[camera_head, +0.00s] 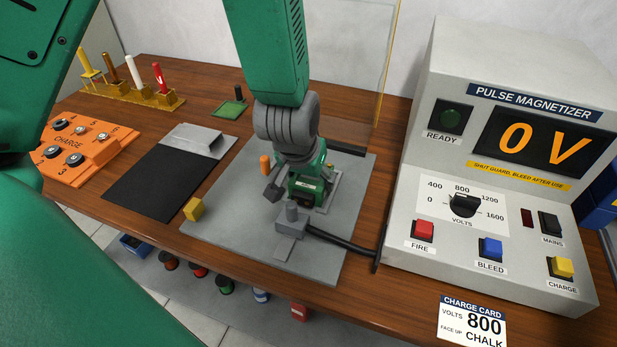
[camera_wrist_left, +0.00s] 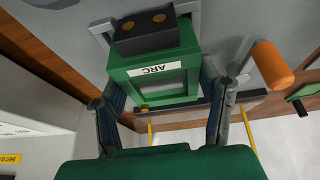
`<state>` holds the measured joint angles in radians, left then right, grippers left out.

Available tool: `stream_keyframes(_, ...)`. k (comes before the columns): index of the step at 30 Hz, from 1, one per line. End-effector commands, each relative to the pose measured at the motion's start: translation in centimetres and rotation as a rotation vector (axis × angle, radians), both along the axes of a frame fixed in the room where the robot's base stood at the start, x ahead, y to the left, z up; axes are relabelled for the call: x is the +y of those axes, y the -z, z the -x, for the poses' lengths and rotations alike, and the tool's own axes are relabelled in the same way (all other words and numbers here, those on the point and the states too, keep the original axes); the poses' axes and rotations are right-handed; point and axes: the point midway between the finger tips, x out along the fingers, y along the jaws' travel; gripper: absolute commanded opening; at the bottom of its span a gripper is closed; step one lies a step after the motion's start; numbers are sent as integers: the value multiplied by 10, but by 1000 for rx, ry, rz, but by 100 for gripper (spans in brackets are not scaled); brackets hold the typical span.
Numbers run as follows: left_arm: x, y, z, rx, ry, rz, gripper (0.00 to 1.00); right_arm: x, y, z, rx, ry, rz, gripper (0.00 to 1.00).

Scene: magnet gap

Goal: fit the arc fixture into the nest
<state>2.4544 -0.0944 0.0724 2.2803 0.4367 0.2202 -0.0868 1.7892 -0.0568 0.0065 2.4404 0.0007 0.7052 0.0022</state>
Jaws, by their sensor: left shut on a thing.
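The arc fixture is a green block with a dark end piece and a white ARC label; it shows in the wrist view (camera_wrist_left: 158,75) and partly in the head view (camera_head: 305,188). My left gripper (camera_head: 298,190) is shut on it, with a finger on each side in the wrist view (camera_wrist_left: 162,98). The nest is a light grey frame (camera_head: 334,190) on the grey plate, right at the fixture; its edge also shows in the wrist view (camera_wrist_left: 194,10). The fixture overlaps the frame, but I cannot tell how deep it sits. My right gripper is out of view.
A grey clamp-like part (camera_head: 291,217) with a black cable stands in front. The pulse magnetizer (camera_head: 420,180) is at right, reading 0 V. A clear guard panel rises behind.

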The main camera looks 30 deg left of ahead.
Motion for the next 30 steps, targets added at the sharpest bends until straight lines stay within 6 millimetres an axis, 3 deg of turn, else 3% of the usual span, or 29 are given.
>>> stream_keyframes(1, 9, 0, 0, -3, -16, -22, 8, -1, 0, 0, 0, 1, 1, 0)
stream_keyframes(3, 7, -1, 0, -2, -17, -25, 8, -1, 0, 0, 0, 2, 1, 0)
stream_keyframes(4, 7, 0, 1, 1, -17, -25, 70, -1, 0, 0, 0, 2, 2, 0)
stream_keyframes(5, 7, 0, 1, 1, -17, -25, 80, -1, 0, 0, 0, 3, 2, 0)
stream_keyframes(17, 6, -10, 4, -1, -12, -19, 80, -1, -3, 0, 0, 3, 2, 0)
stream_keyframes(30, -7, -93, 35, -4, -10, -23, 80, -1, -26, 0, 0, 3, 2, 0)
